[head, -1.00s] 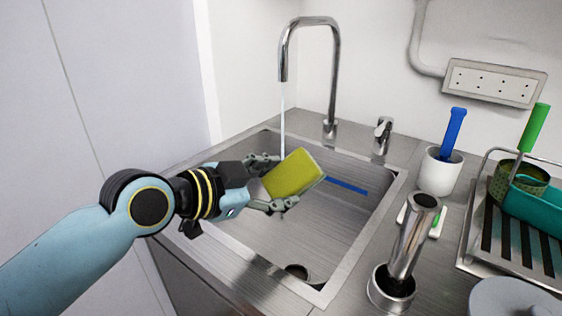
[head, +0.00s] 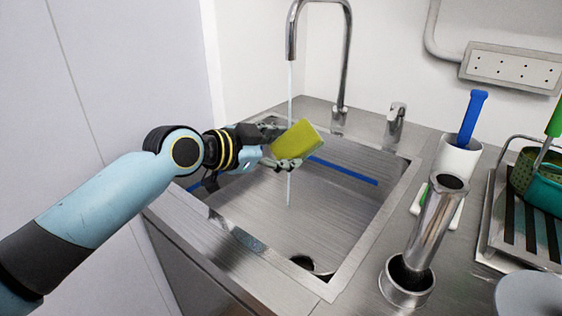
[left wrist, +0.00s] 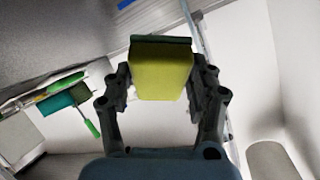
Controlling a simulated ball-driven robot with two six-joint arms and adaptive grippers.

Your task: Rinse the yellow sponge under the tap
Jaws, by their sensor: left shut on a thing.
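The yellow sponge (head: 297,142) is in the jaws of my left gripper (head: 280,147), over the sink (head: 300,225). In the left wrist view the sponge (left wrist: 162,75) sits between both fingers of the left gripper (left wrist: 160,95). The tap (head: 348,50) arches over the sink, and a thin water stream (head: 290,90) falls from its spout. In the head view the stream lines up with the gripper and the sponge's left edge and shows again below them. I cannot tell whether it touches the sponge. My right gripper is out of view.
A blue strip (head: 345,171) lies across the sink. A tap lever (head: 395,120) stands behind its right rim. On the right counter are a steel cylinder (head: 437,222), a white cup (head: 458,160) with a blue-handled tool, and a drying rack (head: 495,255).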

